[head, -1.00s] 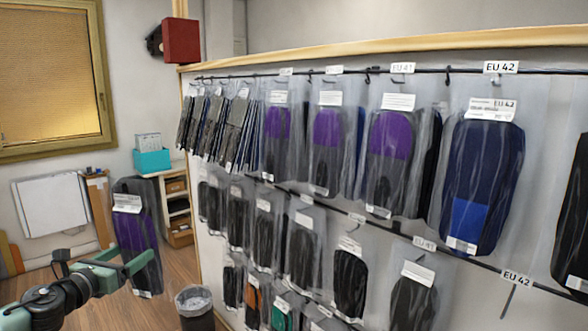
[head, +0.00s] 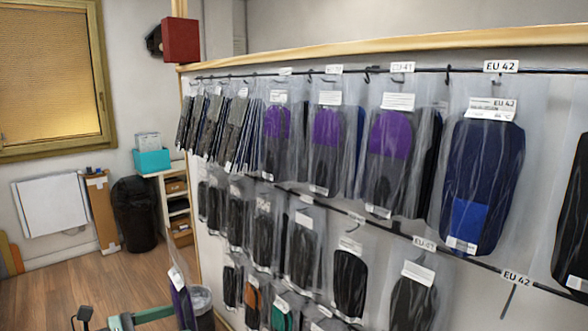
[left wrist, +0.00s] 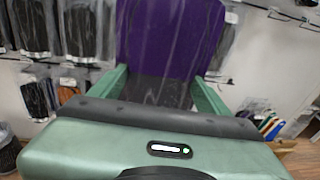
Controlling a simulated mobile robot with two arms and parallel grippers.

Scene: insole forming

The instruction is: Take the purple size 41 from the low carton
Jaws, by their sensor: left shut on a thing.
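My left gripper (left wrist: 158,90) is shut on a clear-bagged insole pack (left wrist: 170,38), purple above and dark grey below, between its green fingers in the left wrist view. In the head view the pack (head: 183,302) hangs nearly edge-on at the lower left, with a white label at its top. My left gripper (head: 160,314) shows only partly there, at the bottom edge. The size on the held pack cannot be read. My right gripper is not in view.
A grey bin (head: 202,303) stands right behind the held pack. A black bin (head: 136,214) and a shelf (head: 178,208) stand further back. Wooden floor (head: 75,275) is clear at left.

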